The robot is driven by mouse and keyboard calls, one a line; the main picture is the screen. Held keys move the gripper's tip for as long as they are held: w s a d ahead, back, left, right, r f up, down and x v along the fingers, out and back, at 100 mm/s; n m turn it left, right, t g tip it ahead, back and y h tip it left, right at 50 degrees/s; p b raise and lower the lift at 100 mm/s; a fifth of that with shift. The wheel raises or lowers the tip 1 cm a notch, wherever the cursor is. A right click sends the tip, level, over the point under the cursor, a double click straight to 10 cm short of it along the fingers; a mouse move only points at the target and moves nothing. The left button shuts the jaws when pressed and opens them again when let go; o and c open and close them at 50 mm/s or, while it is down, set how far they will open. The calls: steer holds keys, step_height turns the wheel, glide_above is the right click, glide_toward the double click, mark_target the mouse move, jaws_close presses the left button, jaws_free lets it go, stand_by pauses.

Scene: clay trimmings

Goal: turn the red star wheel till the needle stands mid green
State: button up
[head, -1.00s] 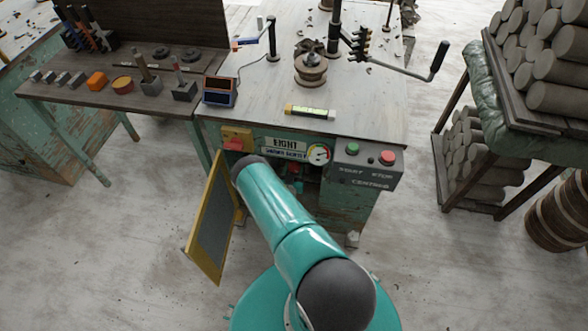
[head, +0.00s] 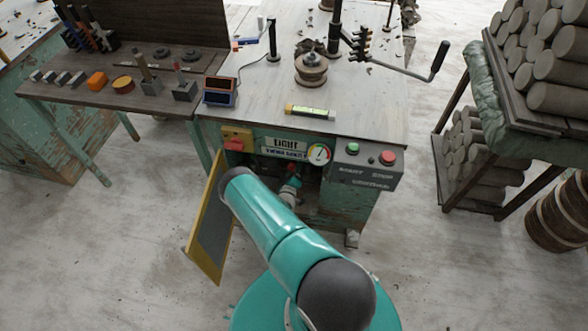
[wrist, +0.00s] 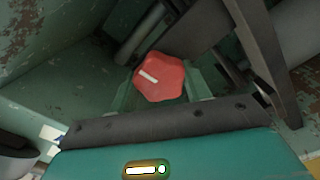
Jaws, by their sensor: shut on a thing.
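The red star wheel (wrist: 160,78) with a white bar mark sits inside the open cabinet in the wrist view. My gripper (wrist: 158,92) is shut on it, its pale green fingers on either side. In the head view a bit of the red wheel (head: 291,168) shows beyond my gripper (head: 289,184), partly hidden by my arm. The round gauge (head: 319,153) with a coloured dial is on the cabinet front, right of the label plates. Its needle looks tilted up to the right, but which colour it stands on is too small to tell.
A yellow-edged door (head: 210,225) hangs open left of my arm. A box with a green and a red button (head: 368,165) juts out right of the gauge. In the wrist view a dark bar (wrist: 262,55) runs close right of the wheel.

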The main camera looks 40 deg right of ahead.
steer(key=n, duration=0.4)
steer(key=shift+f+n, duration=0.1)
steer(key=shift+n, duration=0.2)
stand_by(0.5)
steer(key=o, duration=1)
steer(key=v, duration=1.3)
steer(key=shift+s+a, duration=0.25)
steer(key=shift+a, duration=0.05)
